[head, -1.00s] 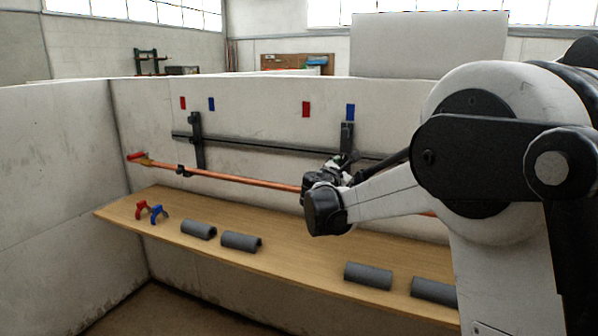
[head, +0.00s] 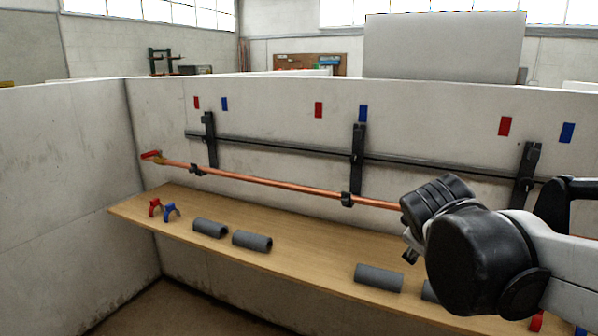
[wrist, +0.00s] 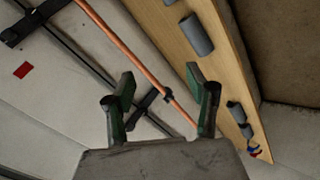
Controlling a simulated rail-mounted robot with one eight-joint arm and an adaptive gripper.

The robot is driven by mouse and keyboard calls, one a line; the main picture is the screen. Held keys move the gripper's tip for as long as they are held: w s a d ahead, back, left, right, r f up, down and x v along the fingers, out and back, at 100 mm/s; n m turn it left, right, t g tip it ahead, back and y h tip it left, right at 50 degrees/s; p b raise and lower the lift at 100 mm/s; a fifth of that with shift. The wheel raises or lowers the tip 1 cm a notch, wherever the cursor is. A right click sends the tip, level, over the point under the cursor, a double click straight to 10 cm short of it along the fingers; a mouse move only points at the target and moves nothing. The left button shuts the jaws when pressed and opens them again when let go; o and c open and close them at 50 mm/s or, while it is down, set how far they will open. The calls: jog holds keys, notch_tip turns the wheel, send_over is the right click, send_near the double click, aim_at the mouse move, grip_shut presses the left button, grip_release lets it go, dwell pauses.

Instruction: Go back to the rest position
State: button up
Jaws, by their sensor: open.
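My gripper (wrist: 160,82) is open and empty in the wrist view, its two dark green fingers spread apart. In the head view my wrist is at the right, in front of the copper pipe, and the fingers are mostly hidden. In the wrist view the pipe (wrist: 118,48) passes behind the fingers, with no visible contact.
A wooden shelf (head: 310,262) below the pipe holds several grey insulation sleeves (head: 210,228), a red clip (head: 154,207) and a blue clip (head: 171,210). A black rail (head: 285,148) with upright brackets runs along the wall. Free air lies in front of the shelf at left.

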jog(key=s+a+f+m+g+y, duration=0.1)
jog(key=s+a+f+m+y, duration=0.1)
jog(key=s, duration=0.6)
jog(key=s+a+f+m+y, duration=0.2)
jog(key=s+f+m, duration=0.3)
jog(key=s, duration=0.4)
jog(key=shift+a+f+m+g, duration=0.3)
jog(key=shift+a+f+g, duration=0.15)
jog(key=shift+f, duration=0.25)
